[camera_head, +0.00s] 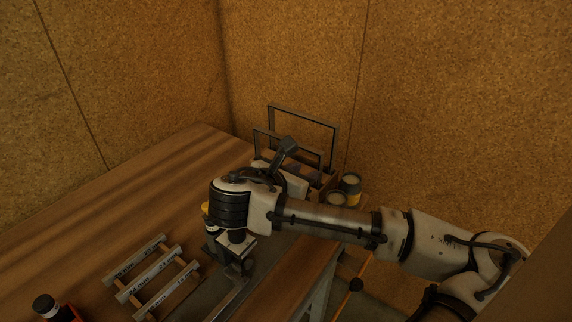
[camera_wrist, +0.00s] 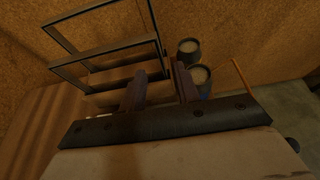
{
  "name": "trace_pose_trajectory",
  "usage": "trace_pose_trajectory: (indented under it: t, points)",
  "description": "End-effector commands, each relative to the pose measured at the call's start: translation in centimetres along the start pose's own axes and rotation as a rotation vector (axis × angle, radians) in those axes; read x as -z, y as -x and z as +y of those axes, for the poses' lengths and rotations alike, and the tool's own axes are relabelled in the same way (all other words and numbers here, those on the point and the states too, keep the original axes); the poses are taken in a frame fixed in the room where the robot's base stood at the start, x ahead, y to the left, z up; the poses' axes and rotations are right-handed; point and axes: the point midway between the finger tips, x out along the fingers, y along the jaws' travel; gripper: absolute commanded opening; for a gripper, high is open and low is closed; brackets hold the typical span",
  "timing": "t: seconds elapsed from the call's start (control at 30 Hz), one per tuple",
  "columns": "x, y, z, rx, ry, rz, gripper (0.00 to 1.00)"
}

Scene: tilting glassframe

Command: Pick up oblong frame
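Two dark rectangular frames stand upright at the table's far end: a larger one (camera_head: 303,113) behind a smaller, lower one (camera_head: 262,130). I cannot tell which is the oblong frame. In the wrist view, overlapping frame bars (camera_wrist: 105,49) show at upper left, beyond the fingers. My gripper (camera_wrist: 160,88) is open, its two dark fingers apart with nothing visible between them. In the head view my gripper (camera_head: 306,174) is at the far end of the table, near the frames' lower right side, and my wrist partly hides their lower parts.
Two round jars (camera_head: 350,184) (camera_head: 337,199) stand right of the frames, close to the gripper. A slatted rack with labelled bars (camera_head: 150,275) lies on the wooden table (camera_head: 110,207). A black-capped bottle (camera_head: 44,304) is at lower left. Cork-like walls close off the back.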

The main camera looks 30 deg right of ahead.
Motion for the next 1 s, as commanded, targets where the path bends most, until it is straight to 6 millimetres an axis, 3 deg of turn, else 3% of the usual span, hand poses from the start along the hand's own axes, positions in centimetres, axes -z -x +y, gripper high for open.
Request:
trace_pose_trajectory:
  t: [0.13,0.43,0.7,1.0]
  points:
    - [-0.3,-2.7,-0.1,0.004,0.000,0.000,0.32]
    - [-0.1,-5.1,0.0,0.002,0.001,0.000,0.32]
    - [0.3,-8.9,0.0,0.002,0.001,0.000,0.32]
    - [0.5,-9.4,0.1,-0.002,0.001,-0.002,0.32]
